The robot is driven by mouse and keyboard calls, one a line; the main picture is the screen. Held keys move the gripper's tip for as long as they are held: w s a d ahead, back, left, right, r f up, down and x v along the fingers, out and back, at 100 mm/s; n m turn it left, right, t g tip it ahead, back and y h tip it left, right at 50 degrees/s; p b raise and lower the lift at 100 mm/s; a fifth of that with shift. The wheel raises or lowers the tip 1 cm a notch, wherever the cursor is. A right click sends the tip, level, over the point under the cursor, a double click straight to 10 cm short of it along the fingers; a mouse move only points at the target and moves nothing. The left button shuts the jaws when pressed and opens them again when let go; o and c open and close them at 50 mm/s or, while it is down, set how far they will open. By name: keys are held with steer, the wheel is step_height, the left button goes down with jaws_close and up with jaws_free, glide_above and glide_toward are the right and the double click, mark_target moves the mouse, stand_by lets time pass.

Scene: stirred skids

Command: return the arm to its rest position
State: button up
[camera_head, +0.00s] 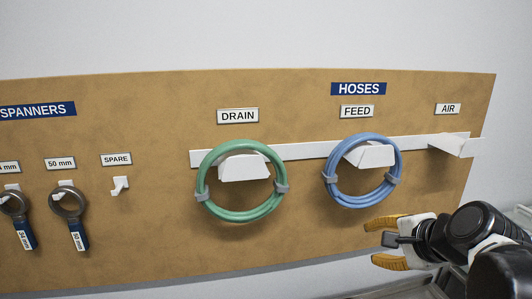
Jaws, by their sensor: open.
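My gripper (384,242) is at the lower right of the head view, in front of the board. Its yellow-tipped fingers are apart and nothing shows between them. It is below and slightly right of the blue hose coil (337,193), with a small gap in the picture. My dark arm comes in from the right edge. The blue coil hangs on the white holder (372,156) under the FEED label. A green hose coil (209,202) hangs on the holder under the DRAIN label. The rest position itself is not marked in the view.
The brown board (300,105) stands against a pale wall. The AIR holder (455,145) juts out empty at right. The SPARE hook (120,186) is empty. Two spanners (76,236) hang at left. A grey surface (410,291) lies below my gripper.

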steer(key=s+a+f+n+g+b, duration=0.1)
steer(key=s+f+n+b, duration=0.3)
steer(key=f, duration=0.6)
steer(key=s+a+f+n+h+b, duration=0.1)
steer(key=s+a+f+n+b, duration=0.1)
steer(key=s+f+n+b, duration=0.3)
steer(key=s+a+f+n+g+h+b, duration=0.1)
steer(key=s+f+n+b, duration=0.3)
steer(key=f+b, duration=0.7)
step_height(320, 180, down, 6)
steer(key=a+n, duration=0.1)
steer(key=n, duration=0.1)
steer(key=shift+s+r+n+g, duration=0.15)
steer(key=shift+s+n+g, duration=0.15)
